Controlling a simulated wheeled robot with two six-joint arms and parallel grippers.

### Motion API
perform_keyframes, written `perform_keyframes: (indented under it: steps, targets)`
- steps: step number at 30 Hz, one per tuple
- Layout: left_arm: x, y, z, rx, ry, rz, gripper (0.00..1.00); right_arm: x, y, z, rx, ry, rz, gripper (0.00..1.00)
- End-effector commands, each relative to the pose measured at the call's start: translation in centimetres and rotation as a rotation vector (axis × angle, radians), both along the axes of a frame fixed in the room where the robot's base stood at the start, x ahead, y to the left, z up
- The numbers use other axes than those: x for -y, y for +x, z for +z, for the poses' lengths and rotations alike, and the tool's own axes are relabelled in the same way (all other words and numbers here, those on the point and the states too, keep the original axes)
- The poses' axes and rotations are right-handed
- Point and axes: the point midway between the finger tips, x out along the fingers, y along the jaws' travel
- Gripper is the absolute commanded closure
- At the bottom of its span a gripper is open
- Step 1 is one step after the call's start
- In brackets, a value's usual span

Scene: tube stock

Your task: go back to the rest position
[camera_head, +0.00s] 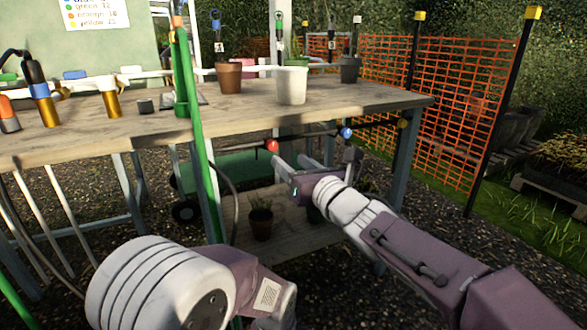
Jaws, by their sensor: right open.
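My right arm comes in from the lower right. On the wooden table (240,112), an amber tube with a blue band (46,108) and an amber tube with a white top (109,100) stand at the left. An orange-topped grey piece (8,115) is at the left edge.
A green pole (194,120) rises close in front of the table. A white pot (291,86), brown pot (229,77) and dark pot (350,69) stand on top. Orange mesh fence (460,100) stands right; a potted plant (261,220) is on the lower shelf.

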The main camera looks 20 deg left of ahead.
Motion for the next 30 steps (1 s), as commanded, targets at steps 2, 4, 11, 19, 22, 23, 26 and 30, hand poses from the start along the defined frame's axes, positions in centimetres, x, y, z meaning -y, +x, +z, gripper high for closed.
perform_keyframes:
  steps: [2,4,11,19,22,23,26,30]
  targets:
    - [0.0,0.0,0.0,0.000,0.000,0.000,0.43,0.4,-0.3,0.0,0.001,0.001,0.000,0.51]
    - [0.0,0.0,0.0,0.000,0.000,0.000,0.43,0.5,-0.4,0.0,0.000,0.000,0.000,0.51]
    - [0.0,0.0,0.0,0.000,0.000,0.000,0.43,0.5,-0.4,0.0,0.001,-0.001,0.000,0.51]
    - [0.0,0.0,1.9,0.000,0.000,0.000,0.43,2.9,1.8,2.3,0.006,0.005,-0.055,0.51]
    - [0.0,0.0,5.3,0.000,0.000,0.000,0.43,9.0,5.7,5.9,0.000,0.004,-0.179,0.51]
    - [0.0,0.0,6.5,0.000,0.000,0.000,0.43,11.7,6.9,6.1,-0.026,0.000,-0.232,0.51]
    - [0.0,0.0,9.3,0.001,0.000,0.000,0.43,20.5,9.4,3.3,-0.229,0.024,-0.432,0.51]
    - [0.0,0.0,12.2,0.000,0.000,0.000,0.43,31.9,8.1,-3.5,-0.712,0.293,-0.770,0.51]
